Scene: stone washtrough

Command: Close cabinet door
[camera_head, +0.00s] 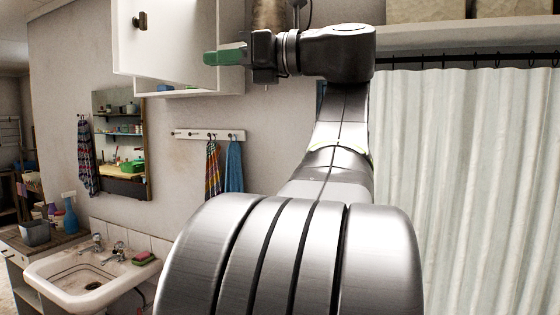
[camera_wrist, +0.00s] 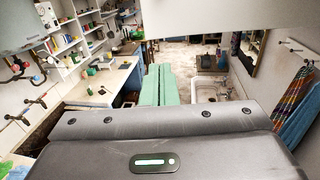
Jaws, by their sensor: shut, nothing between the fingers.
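The white wall cabinet (camera_head: 231,50) hangs at the top of the head view, its top cut off by the frame. Its door (camera_head: 165,45) stands open, swung out to the left, with a dark knob (camera_head: 140,20) near its outer edge. My gripper (camera_head: 207,57) has green fingers, shut and empty, pointing left beside the door's lower right part. I cannot tell whether they touch it. In the wrist view the shut green fingers (camera_wrist: 159,70) point away from me, and a white panel (camera_wrist: 215,15), likely the door, crosses the top.
A mirror (camera_head: 122,145), a hook rail (camera_head: 208,135) with towels and a washbasin (camera_head: 85,280) are below and left. A pale curtain (camera_head: 480,180) fills the right. In the wrist view, shelves (camera_wrist: 75,40) and a counter (camera_wrist: 105,85) are at left.

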